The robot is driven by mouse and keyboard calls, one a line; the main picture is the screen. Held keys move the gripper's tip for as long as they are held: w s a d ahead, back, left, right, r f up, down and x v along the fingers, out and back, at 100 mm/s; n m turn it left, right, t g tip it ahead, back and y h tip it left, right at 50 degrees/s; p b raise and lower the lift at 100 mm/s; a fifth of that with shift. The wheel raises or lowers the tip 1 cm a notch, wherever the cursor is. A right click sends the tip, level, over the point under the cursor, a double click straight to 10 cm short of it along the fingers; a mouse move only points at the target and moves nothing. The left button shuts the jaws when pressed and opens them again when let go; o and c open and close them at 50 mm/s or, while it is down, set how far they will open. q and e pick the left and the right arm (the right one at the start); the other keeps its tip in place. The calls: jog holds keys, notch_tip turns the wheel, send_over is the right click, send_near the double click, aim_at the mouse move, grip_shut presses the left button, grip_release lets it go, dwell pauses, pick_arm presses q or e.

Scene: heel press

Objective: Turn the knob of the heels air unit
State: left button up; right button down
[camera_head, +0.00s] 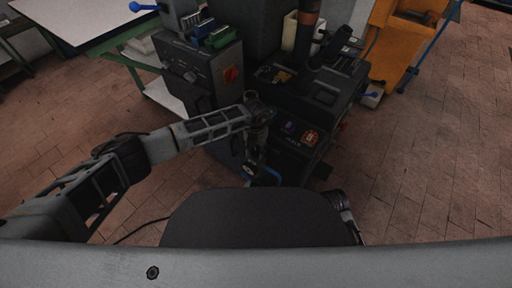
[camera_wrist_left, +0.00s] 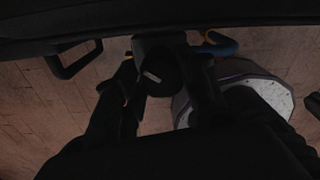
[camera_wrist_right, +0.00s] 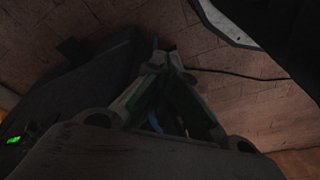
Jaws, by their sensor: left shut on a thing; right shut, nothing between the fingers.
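The heels air unit sits low at the front of a dark machine (camera_head: 312,92). In the left wrist view its round dark knob (camera_wrist_left: 158,76) with a pale mark shows under the machine's edge. My left gripper (camera_wrist_left: 160,90) has one finger on each side of the knob and is shut on it. In the head view my left gripper (camera_head: 256,165) reaches down to the machine's front and hides the knob. My right gripper (camera_wrist_right: 158,58) is shut and empty, its fingertips together, apart from the unit. Deep shadow hides the finger contact.
A bent blue part (camera_wrist_left: 215,44) is close beside the knob. A black handle (camera_wrist_left: 72,60) is on the machine to the left. A dark control cabinet (camera_head: 200,75) stands left of the machine, and an orange stand (camera_head: 400,50) behind right. Open brick floor lies at right.

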pick_arm(q)
jog(key=n+p, duration=0.1)
jog(key=n, duration=0.2)
jog(key=shift+r+p, duration=0.1)
jog(key=shift+p, duration=0.2)
jog(key=shift+n+p, duration=0.55)
jog(key=shift+n, duration=0.65)
pick_arm(e)
jog(key=shift+g+h, duration=0.3)
jog(key=shift+g, duration=0.1)
jog(key=shift+s+d+f, duration=0.15)
jog(key=shift+s+f, duration=0.05)
jog(key=shift+f, duration=0.45)
jog(key=shift+s+d+f, duration=0.2)
jog(key=shift+s+f, duration=0.05)
jog(key=shift+f, duration=0.4)
jog(key=shift+s+d+f, duration=0.15)
jog(key=shift+s+f, duration=0.05)
jog(key=shift+f, duration=0.45)
pick_arm(q)
jog(key=o, duration=1)
pick_arm(e)
jog(key=shift+w+r, duration=0.1)
jog(key=shift+w, duration=0.05)
pick_arm(q)
jog(key=shift+m, duration=0.3)
pick_arm(e)
jog(key=shift+f, duration=0.25)
